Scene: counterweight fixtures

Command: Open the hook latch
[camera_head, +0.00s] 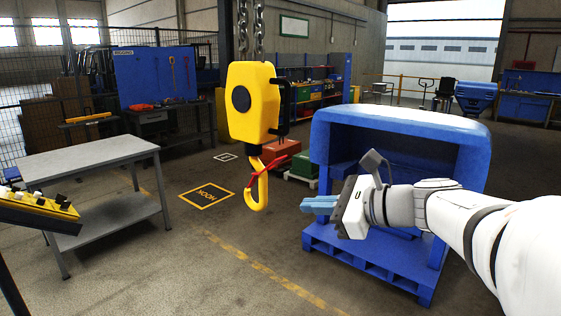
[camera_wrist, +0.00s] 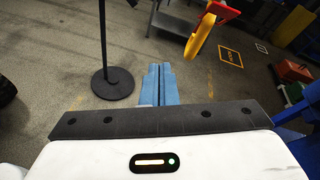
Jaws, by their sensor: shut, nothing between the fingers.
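A yellow hoist block (camera_head: 252,105) hangs from chains in the head view, with a dark bar handle on its right side. Below it hangs a yellow hook (camera_head: 258,192) with a red latch (camera_head: 265,170) across its upper part. The hook (camera_wrist: 197,38) and the red latch (camera_wrist: 224,12) also show at the top of the wrist view. My gripper (camera_head: 306,205) is to the right of the hook in the head view, apart from it. Its blue fingers (camera_wrist: 160,84) are together and empty, pointing towards the left in the head view.
A grey table (camera_head: 90,155) stands at the left, with a yellow control panel (camera_head: 40,205) in front of it. A blue machine housing (camera_head: 400,125) stands behind my arm. A floor marking (camera_head: 208,196) lies behind the hook. A dark post on a round base (camera_wrist: 112,83) shows in the wrist view.

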